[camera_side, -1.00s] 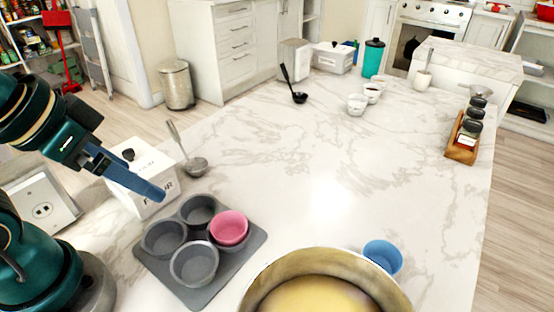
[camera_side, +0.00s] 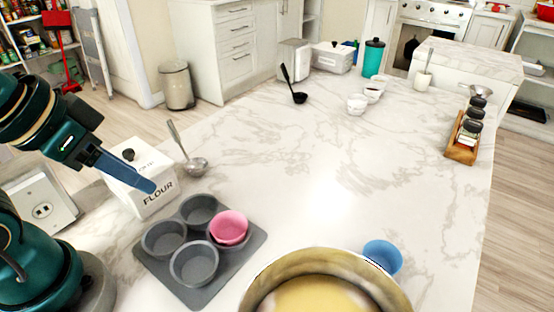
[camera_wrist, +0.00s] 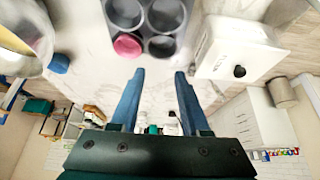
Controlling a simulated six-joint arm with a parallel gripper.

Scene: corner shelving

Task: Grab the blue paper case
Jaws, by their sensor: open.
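The blue paper case (camera_side: 383,256) stands on the marble counter at the right rim of the large pot, which hides part of it. In the wrist view the blue case (camera_wrist: 59,63) is at the left, beside the pot. My gripper (camera_side: 150,186) is at the left in the side view, above the counter and in front of the flour box, far from the blue case. In the wrist view my gripper (camera_wrist: 160,72) shows two blue fingers apart with nothing between them.
A grey muffin tin (camera_side: 256,240) holds a pink case (camera_side: 229,228) in one cup. A large pot (camera_side: 262,285) of yellow batter stands at the front. A flour box (camera_side: 150,205) and ladle (camera_side: 196,164) are near my gripper. The counter's middle is clear.

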